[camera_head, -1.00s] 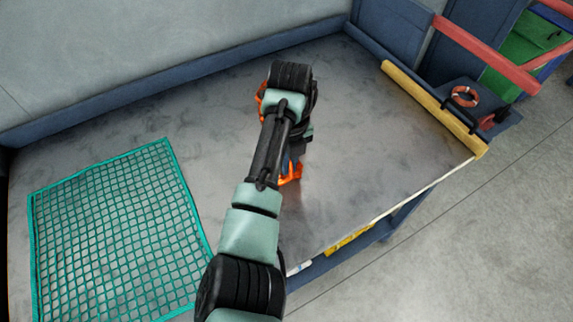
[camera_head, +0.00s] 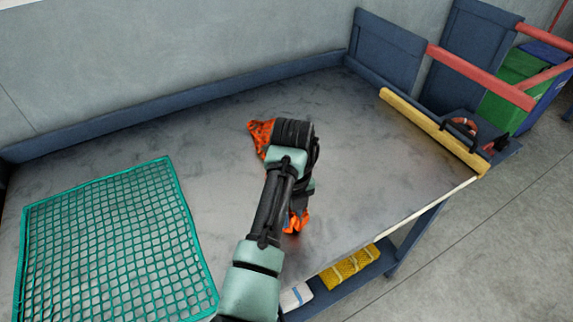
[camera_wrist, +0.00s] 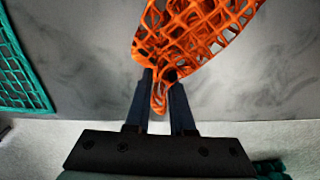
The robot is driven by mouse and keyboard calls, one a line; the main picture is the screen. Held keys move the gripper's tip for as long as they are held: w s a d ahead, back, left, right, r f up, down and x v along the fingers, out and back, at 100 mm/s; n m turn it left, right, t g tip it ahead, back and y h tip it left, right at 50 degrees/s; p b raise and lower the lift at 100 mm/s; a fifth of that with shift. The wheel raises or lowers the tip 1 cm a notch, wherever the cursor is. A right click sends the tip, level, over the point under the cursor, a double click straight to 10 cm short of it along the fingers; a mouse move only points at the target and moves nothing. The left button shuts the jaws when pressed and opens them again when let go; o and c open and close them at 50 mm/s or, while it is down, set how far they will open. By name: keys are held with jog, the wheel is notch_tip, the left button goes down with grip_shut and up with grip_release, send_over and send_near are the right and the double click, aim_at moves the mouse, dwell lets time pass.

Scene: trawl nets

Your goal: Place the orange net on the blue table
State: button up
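The orange net (camera_head: 262,132) shows in the head view beyond my wrist and again just in front of it; my arm hides its middle. In the wrist view the bunched orange net (camera_wrist: 195,30) hangs out past my fingertips, with one strand end between the fingers. My gripper (camera_wrist: 161,80) is closed on that strand. In the head view my gripper is hidden behind my wrist. The table (camera_head: 350,175) has a grey metal top with blue raised edges and a blue frame. The net is over this top; I cannot tell whether it touches it.
A teal net (camera_head: 110,240) lies flat on the table's left part. Yellow bundles (camera_head: 350,268) sit on the lower shelf. The right part of the top is bare.

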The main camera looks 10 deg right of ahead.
jog(key=o, duration=0.6)
jog(key=shift+c, duration=0.2)
jog(key=r+p, duration=0.2)
jog(key=shift+s+p, duration=0.3)
jog(key=shift+p, duration=0.05)
jog(key=s+r+p, duration=0.3)
jog(key=r+p, duration=0.5)
jog(key=p, duration=0.3)
jog(key=shift+s+a+p, duration=0.3)
jog(key=shift+a, duration=0.05)
jog(key=shift+c, duration=1.3)
jog(key=shift+w+d+f, duration=0.15)
jog(key=shift+w+d, duration=0.1)
jog(key=shift+w, duration=0.1)
jog(key=c, duration=0.5)
jog(key=w+d, duration=0.1)
jog(key=w+f, duration=0.1)
jog(key=shift+w+d+f, duration=0.2)
jog(key=shift+w+d, duration=0.1)
jog(key=shift+d, duration=0.05)
grip_shut()
jog(key=shift+f, duration=1.45)
